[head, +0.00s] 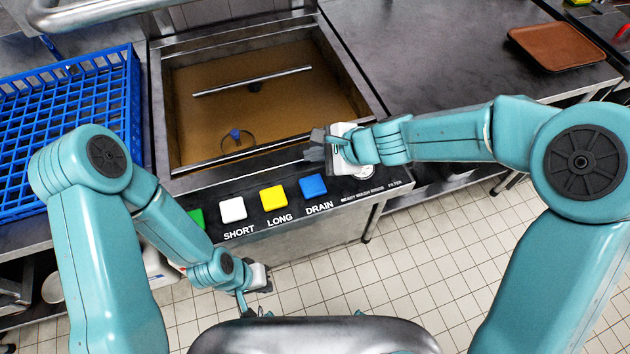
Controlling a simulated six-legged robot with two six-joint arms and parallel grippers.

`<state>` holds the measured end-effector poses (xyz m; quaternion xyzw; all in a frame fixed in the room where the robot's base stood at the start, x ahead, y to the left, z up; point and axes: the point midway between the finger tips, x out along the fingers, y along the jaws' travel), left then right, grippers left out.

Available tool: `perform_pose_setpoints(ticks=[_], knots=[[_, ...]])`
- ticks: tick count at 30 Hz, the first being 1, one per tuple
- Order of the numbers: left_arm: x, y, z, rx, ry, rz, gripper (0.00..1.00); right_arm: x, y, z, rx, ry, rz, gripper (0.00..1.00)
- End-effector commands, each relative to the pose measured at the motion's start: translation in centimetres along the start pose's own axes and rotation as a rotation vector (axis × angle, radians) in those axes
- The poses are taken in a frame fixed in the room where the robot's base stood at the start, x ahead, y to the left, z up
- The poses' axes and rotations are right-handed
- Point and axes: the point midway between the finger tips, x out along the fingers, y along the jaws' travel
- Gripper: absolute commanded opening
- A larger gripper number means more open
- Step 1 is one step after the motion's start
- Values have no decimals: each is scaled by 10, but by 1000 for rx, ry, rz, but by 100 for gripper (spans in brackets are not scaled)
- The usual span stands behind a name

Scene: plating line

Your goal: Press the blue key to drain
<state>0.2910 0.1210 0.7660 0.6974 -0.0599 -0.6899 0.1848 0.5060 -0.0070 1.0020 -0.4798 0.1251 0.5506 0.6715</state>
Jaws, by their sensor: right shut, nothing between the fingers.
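The blue key (312,186) is on the dark front panel (348,191) of the wash machine, above the printed word DRAIN. My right gripper (318,146) is shut and empty, above and a little to the right of the blue key in the picture. I see a gap in the picture between its fingers and the key. My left gripper (258,312) hangs low in front of the panel, at the lower middle. Its fingers are small and partly dark, and I cannot tell whether they are open.
A yellow key (273,198), a white key (233,209) and a partly hidden green key (197,219) sit left of the blue one. The open tank (270,95) holds brownish water. A blue rack (65,130) stands left, a brown tray (563,47) far right.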

Motion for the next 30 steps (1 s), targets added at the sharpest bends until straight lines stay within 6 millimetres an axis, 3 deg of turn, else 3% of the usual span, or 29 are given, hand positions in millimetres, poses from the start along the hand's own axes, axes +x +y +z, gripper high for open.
perform_pose_setpoints(ticks=[14,30], knots=[[10,-3,0,0,0,0,0,9,6,-5,-1,1,2,0],[72,-26,-1,0,0,0,0,59,42,-43,0,3,0,0]])
